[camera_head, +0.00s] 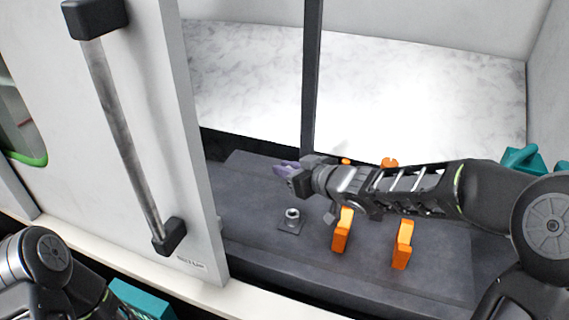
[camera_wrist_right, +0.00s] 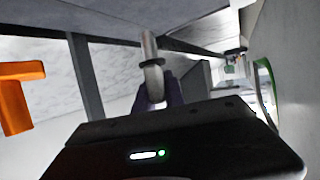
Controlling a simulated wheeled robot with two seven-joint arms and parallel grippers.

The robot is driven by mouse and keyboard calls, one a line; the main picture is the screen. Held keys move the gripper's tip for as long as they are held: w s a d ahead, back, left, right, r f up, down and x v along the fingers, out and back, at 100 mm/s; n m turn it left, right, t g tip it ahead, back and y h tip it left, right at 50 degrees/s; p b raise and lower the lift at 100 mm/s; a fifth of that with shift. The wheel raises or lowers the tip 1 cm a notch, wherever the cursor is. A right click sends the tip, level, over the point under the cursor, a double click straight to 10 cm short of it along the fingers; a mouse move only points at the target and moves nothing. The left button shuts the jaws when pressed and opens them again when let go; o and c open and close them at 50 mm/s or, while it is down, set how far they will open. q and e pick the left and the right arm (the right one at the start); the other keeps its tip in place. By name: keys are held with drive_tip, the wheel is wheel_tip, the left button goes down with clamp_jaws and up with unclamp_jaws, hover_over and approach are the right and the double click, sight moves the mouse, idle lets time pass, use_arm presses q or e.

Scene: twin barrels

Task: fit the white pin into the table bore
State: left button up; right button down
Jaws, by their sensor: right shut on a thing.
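My right gripper (camera_head: 284,170) reaches in from the right over the dark table, with its purple fingertips pointing left. In the right wrist view, the purple fingers (camera_wrist_right: 166,92) are shut on the white pin (camera_wrist_right: 153,75), a pale rod with a wider collar that sticks out past the fingertips. I cannot make out the pin in the head view. The table bore (camera_head: 292,214) is a small metal ring on a dark square plate, below the right gripper in the head view and apart from it. My left gripper is out of view; only part of my left arm shows at lower left.
Orange upright pieces (camera_head: 342,230) and (camera_head: 403,244) stand on the dark table (camera_head: 255,240) right of the bore, under my right arm. A dark post (camera_head: 311,80) rises behind. A white door with a grey handle (camera_head: 122,135) fills the left. Teal parts (camera_head: 522,158) sit at right.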

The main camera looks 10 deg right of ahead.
drive_tip(key=shift+f+b, duration=2.35)
drive_tip(key=shift+f, duration=0.65)
drive_tip(key=shift+p, duration=0.35)
drive_tip(key=shift+f+b, duration=1.8)
drive_tip(key=shift+f, duration=0.25)
drive_tip(key=c, duration=1.3)
unclamp_jaws()
